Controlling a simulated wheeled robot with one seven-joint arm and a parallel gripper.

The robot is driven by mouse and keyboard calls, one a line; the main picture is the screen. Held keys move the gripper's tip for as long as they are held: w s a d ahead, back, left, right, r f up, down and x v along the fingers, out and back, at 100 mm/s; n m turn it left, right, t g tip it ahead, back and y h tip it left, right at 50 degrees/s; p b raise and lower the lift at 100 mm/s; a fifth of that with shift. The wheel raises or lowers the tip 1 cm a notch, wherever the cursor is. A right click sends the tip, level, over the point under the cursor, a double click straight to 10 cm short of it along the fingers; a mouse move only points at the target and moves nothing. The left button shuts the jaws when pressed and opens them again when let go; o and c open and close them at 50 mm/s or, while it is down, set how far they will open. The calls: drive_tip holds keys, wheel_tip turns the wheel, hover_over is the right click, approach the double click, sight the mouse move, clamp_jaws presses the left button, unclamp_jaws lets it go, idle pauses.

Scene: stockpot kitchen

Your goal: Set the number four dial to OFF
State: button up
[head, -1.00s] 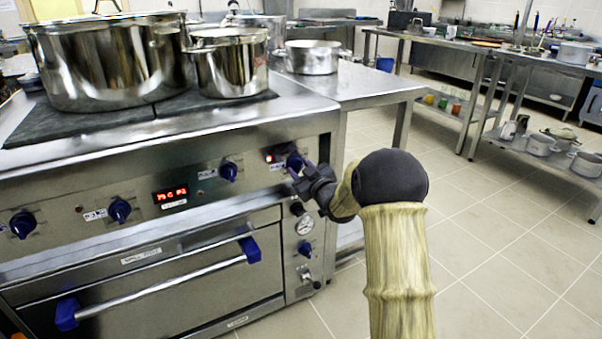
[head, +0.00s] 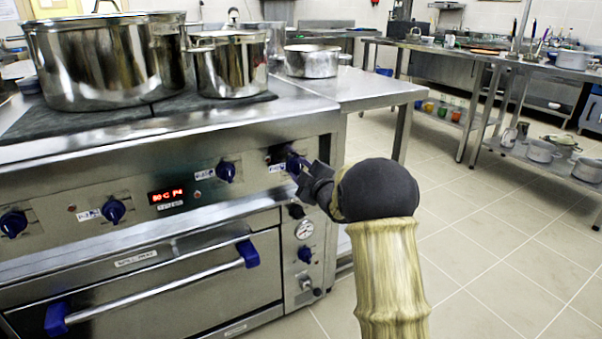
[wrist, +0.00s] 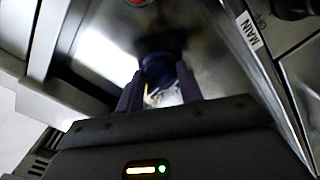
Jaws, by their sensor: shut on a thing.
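The rightmost of the row of blue dials, which I take as number four, is on the stove's front panel. Its blue knob (head: 294,160) shows just past my fingers in the head view and as a dark blue round shape (wrist: 158,68) in the wrist view. My gripper (head: 304,171) is shut on this knob, with one finger on each side (wrist: 160,92). The fingers and shadow hide the knob's markings, so I cannot read its setting. A small red lamp (wrist: 137,2) shows at the top edge of the wrist view.
Other blue dials (head: 226,171) and a red display (head: 166,196) line the panel to the left. The oven handle (head: 155,290), gauge (head: 304,229) and lower knob (head: 305,254) are below. Pots (head: 232,65) stand on top. Floor at right is open.

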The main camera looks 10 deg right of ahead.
drive_tip(key=o, duration=1)
drive_tip(key=p+v, duration=0.4)
drive_tip(key=v, duration=1.3)
drive_tip(key=shift+s, duration=0.15)
drive_tip(key=shift+r+p, duration=0.1)
drive_tip(key=shift+p, duration=0.3)
